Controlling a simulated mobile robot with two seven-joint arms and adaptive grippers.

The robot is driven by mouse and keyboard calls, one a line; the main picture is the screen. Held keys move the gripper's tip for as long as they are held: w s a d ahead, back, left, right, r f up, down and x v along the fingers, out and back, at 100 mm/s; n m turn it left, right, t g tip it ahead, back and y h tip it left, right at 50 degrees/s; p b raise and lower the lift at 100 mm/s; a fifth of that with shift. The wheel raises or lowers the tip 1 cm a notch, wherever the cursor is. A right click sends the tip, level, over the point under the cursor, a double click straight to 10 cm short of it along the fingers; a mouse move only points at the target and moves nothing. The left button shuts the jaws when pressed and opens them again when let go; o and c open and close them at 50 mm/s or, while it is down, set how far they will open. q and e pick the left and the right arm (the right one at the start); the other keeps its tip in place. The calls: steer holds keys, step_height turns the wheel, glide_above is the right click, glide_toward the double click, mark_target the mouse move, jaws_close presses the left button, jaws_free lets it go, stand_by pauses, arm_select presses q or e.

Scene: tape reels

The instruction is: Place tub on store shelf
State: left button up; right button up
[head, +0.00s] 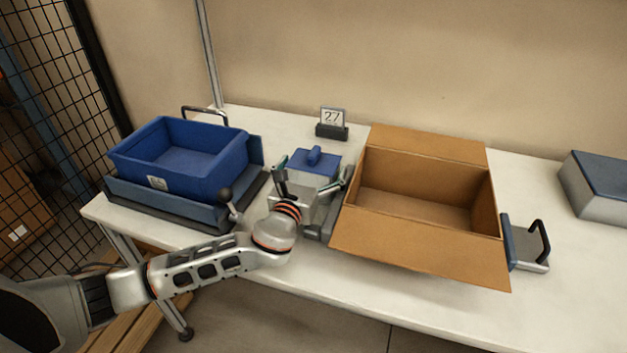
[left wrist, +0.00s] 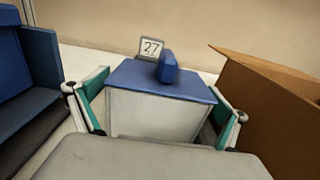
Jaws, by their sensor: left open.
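A pale tub with a blue lid and a blue lid knob (head: 314,157) stands on the white table, between a blue bin and a cardboard box. My left gripper (head: 312,176) is open, with its fingers on either side of the tub. In the left wrist view the tub (left wrist: 155,108) stands upright between the green-padded fingers of my left gripper (left wrist: 160,112). I cannot tell whether the pads touch it. The gripper hides part of the tub's lower front. I cannot make out a store shelf for certain. My right gripper is not in view.
An open blue bin (head: 185,157) sits in a holder at left. An open, empty cardboard box (head: 420,258) stands close right of the tub. A "27" sign (head: 332,121) stands behind it. A black-handled bracket (head: 530,248) and blue-topped box (head: 600,190) are farther right.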

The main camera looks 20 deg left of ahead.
arm_select(q)
steer(key=c, duration=1.9)
steer(key=shift+c, duration=0.7)
steer(key=shift+r, duration=0.15)
